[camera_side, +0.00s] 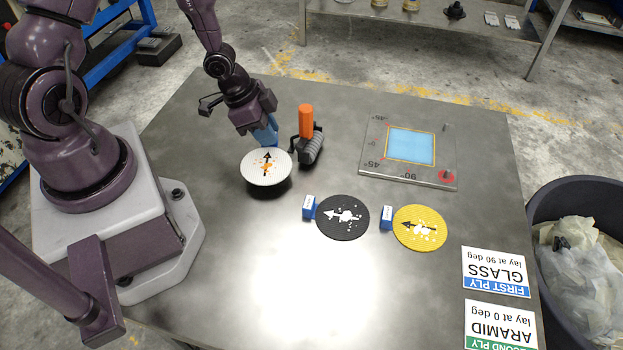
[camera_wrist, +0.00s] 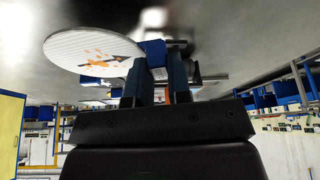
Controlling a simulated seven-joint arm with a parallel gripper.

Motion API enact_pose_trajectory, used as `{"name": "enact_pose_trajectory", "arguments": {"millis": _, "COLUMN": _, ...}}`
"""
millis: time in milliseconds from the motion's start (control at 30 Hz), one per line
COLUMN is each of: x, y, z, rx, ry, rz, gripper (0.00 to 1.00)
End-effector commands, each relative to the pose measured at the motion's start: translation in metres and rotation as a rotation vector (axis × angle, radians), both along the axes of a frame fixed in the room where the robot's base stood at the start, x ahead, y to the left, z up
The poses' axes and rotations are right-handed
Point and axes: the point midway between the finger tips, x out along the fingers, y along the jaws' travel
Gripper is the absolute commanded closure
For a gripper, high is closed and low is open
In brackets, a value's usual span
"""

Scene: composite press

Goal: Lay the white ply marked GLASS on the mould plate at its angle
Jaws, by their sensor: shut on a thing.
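The white ply (camera_side: 267,167) is a round disc with a black arrow and orange specks. It is held above the table, with a dark shadow under it. My gripper (camera_side: 268,140) is shut on the ply's blue tab; the ply and the blue tab (camera_wrist: 155,54) also show in the wrist view, where the ply (camera_wrist: 88,52) juts to the left of the fingers. The mould plate (camera_side: 370,175) lies to the right, a clear plate with a light blue square, angle marks and a red spot at one corner. No ply lies on it.
A black ply (camera_side: 343,217) and a yellow ply (camera_side: 420,228) lie on the table, each with a blue tab. An orange-handled roller (camera_side: 307,135) stands close right of my gripper. Cards reading GLASS 90 deg (camera_side: 496,272) and ARAMID 0 deg (camera_side: 500,326) lie at right.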

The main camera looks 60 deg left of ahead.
Motion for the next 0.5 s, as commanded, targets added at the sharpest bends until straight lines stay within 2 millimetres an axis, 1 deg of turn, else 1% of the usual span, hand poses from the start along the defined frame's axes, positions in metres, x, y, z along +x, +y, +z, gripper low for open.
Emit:
{"name": "enact_pose_trajectory", "arguments": {"millis": 33, "x": 0.003, "y": 0.008, "z": -0.001, "rx": 0.003, "ry": -0.001, "rz": 0.064, "gripper": 1.00}}
{"name": "enact_pose_trajectory", "arguments": {"millis": 133, "x": 0.009, "y": 0.019, "z": 0.000, "rx": 0.001, "ry": -0.003, "rz": 0.144, "gripper": 1.00}}
{"name": "enact_pose_trajectory", "arguments": {"millis": 267, "x": 0.011, "y": 0.023, "z": -0.003, "rx": -0.003, "ry": 0.001, "rz": 0.179, "gripper": 1.00}}
{"name": "enact_pose_trajectory", "arguments": {"millis": 500, "x": 0.011, "y": 0.023, "z": -0.026, "rx": -0.002, "ry": 0.003, "rz": 0.185, "gripper": 1.00}}
